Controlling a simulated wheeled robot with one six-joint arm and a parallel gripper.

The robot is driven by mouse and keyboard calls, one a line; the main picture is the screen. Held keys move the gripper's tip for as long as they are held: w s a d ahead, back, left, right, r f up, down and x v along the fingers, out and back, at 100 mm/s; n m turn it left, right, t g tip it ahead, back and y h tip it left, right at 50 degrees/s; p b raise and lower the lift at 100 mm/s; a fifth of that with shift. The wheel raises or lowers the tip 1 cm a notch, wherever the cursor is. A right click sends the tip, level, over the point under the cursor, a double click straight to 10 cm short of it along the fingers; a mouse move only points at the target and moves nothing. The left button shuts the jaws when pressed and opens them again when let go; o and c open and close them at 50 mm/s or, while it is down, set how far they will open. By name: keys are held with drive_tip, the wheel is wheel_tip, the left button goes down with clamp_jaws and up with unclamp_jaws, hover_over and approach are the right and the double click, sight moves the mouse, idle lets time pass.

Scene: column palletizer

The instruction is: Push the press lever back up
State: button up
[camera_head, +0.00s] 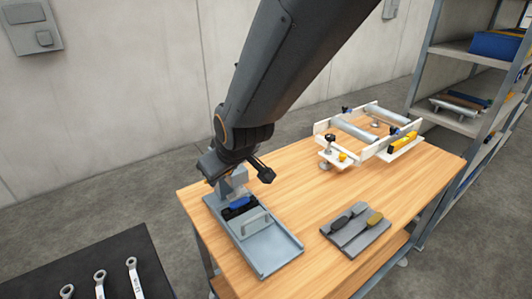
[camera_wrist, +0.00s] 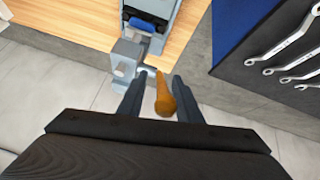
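The press (camera_head: 233,183) is a small grey block at the left end of the wooden bench, partly hidden by my arm. In the wrist view the press body (camera_wrist: 128,56) is ahead of my gripper. Its lever has an orange-brown handle (camera_wrist: 163,98) that points toward the camera. My gripper (camera_wrist: 158,92) is open, with one dark finger on each side of the handle. A gap shows on the left of the handle and a smaller one on the right. In the head view my arm hides the lever, and the fingers cannot be made out.
A grey tray (camera_head: 275,250) with a blue-and-black part (camera_head: 240,205) adjoins the press. A grey plate (camera_head: 355,232) and a white roller frame (camera_head: 335,158) stand on the bench (camera_head: 300,190). Wrenches (camera_head: 133,277) lie on a dark surface at lower left. A shelf (camera_head: 450,120) stands right.

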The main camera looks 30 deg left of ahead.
drive_tip(key=shift+s, duration=0.2)
drive_tip(key=shift+b+v, duration=1.35)
drive_tip(key=shift+v, duration=2.55)
drive_tip(key=shift+w, duration=0.1)
